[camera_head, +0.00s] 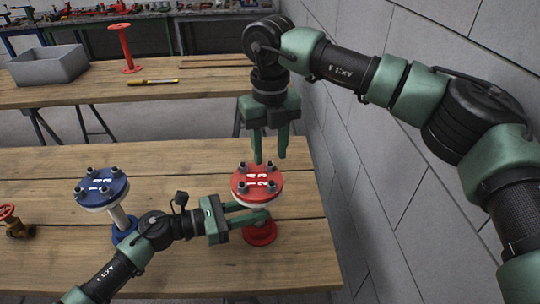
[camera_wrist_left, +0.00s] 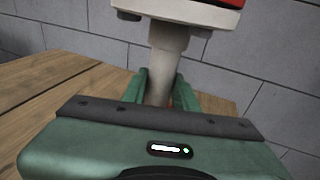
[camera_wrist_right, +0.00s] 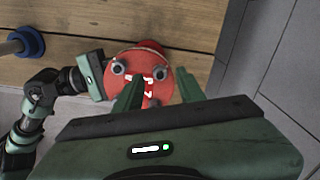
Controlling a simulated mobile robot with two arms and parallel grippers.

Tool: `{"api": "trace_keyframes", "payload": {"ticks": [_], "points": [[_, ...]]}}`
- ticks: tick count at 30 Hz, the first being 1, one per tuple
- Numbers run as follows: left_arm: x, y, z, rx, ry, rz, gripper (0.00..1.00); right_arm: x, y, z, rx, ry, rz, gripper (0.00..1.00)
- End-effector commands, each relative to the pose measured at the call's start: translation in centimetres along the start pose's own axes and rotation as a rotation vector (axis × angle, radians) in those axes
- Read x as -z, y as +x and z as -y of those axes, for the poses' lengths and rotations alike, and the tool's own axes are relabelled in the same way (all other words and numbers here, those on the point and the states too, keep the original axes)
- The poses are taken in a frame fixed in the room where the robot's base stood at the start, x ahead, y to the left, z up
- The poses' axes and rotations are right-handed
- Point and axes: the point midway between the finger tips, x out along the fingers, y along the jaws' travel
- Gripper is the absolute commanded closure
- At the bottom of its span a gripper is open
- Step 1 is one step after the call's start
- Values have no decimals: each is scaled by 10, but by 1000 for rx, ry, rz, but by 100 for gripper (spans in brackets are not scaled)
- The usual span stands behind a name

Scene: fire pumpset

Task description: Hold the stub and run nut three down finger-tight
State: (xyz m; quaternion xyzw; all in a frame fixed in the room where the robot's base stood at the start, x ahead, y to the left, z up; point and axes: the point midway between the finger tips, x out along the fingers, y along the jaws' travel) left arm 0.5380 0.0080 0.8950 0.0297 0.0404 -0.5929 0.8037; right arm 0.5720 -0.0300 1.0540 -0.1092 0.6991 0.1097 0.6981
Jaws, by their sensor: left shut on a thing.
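The red-topped stub (camera_head: 257,183) stands upright on its red base (camera_head: 260,234) near the table's right end. Dark bolts with nuts and white numbers show on its top flange; which nut is number three is hard to read. My left gripper (camera_head: 252,207) is shut on the stub's pale pipe (camera_wrist_left: 167,60), below the flange. My right gripper (camera_head: 269,158) is open and points down just above the flange's far side. In the right wrist view its fingers (camera_wrist_right: 158,90) stand apart over the red flange (camera_wrist_right: 140,58), with no nut seen between them.
A blue-topped stub (camera_head: 102,187) stands to the left, and a red-wheeled valve (camera_head: 12,222) lies at the left edge. A back table holds a grey bin (camera_head: 48,66), a red spool (camera_head: 126,50) and a yellow-black pen-like tool (camera_head: 153,82). A block wall closes the right side.

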Motion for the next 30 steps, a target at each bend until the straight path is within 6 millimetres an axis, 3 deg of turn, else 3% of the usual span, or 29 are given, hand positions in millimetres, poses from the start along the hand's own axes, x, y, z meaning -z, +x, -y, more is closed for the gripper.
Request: {"api": "trace_keyframes", "payload": {"ticks": [6, 12, 18, 26, 27, 29, 30], "points": [[0, 0, 0, 0, -1, 0, 100, -1, -50, 0, 0, 0, 6, 61], [0, 0, 0, 0, -1, 0, 100, -1, -84, 0, 0, 1, 4, 61], [0, 0, 0, 1, -1, 0, 100, -1, -98, 0, 1, 0, 2, 61], [0, 0, 0, 1, -1, 0, 100, -1, -98, 0, 1, 0, 2, 61], [0, 0, 0, 1, -1, 0, 60, -1, -98, 0, 1, 0, 2, 61], [0, 0, 0, 1, -1, 0, 46, -1, -98, 0, 1, 0, 2, 61], [0, 0, 0, 1, -1, 0, 46, -1, -98, 0, 1, 0, 2, 61]]}}
